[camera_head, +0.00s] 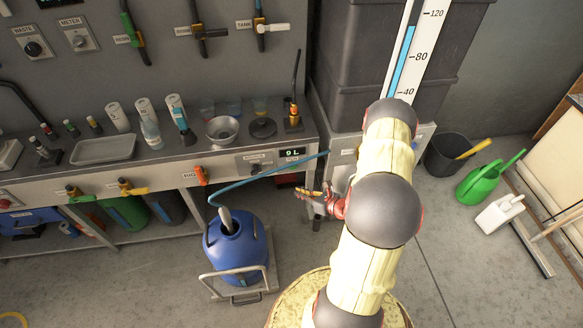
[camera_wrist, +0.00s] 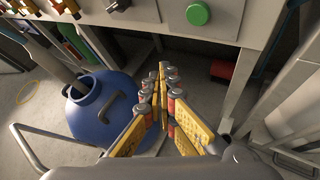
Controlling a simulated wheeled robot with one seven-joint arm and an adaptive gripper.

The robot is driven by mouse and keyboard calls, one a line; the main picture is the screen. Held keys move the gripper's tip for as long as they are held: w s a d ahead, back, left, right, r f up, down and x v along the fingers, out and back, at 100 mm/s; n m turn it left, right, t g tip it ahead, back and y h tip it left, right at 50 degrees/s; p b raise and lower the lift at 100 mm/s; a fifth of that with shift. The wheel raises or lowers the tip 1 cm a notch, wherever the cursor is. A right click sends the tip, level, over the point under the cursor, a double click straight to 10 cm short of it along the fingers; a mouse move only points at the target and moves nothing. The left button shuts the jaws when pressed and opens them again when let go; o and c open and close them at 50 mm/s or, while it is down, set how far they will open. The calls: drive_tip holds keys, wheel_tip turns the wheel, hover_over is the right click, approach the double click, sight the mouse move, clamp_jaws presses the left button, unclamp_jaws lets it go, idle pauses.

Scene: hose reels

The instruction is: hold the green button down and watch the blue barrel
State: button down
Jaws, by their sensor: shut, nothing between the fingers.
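The green button (camera_wrist: 198,13) is round and sits on the pale bench front, at the top of the wrist view. The barrel's fill level cannot be seen. My gripper (camera_head: 308,195) is shut and empty, to the right of the barrel; its yellow fingers show in the wrist view (camera_wrist: 160,85). It is apart from the button, which lies beyond the fingertips. In the head view I cannot make out the button.
A display (camera_head: 292,153) on the bench front reads 9 L. A tall gauge (camera_head: 413,52) with a blue column stands at the back. A green watering can (camera_head: 482,182) stands on the floor at right.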

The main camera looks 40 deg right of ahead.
sight(293, 167)
drive_tip(key=shift+w, duration=0.1)
drive_tip(key=w+d+b, duration=0.1)
drive_tip(key=w+d, duration=0.3)
drive_tip(key=w, duration=0.3)
drive_tip(key=shift+d+b, duration=0.25)
drive_tip(key=shift+b, duration=0.05)
drive_tip(key=shift+w+d, duration=0.1)
drive_tip(key=shift+w, duration=0.15)
idle(1.2)
drive_tip(key=shift+w+d, duration=0.15)
drive_tip(key=shift+w, duration=0.1)
drive_tip(key=shift+w+d+b, duration=0.3)
drive_tip(key=shift+w+d, duration=0.05)
drive_tip(key=shift+w, duration=0.1)
idle(4.8)
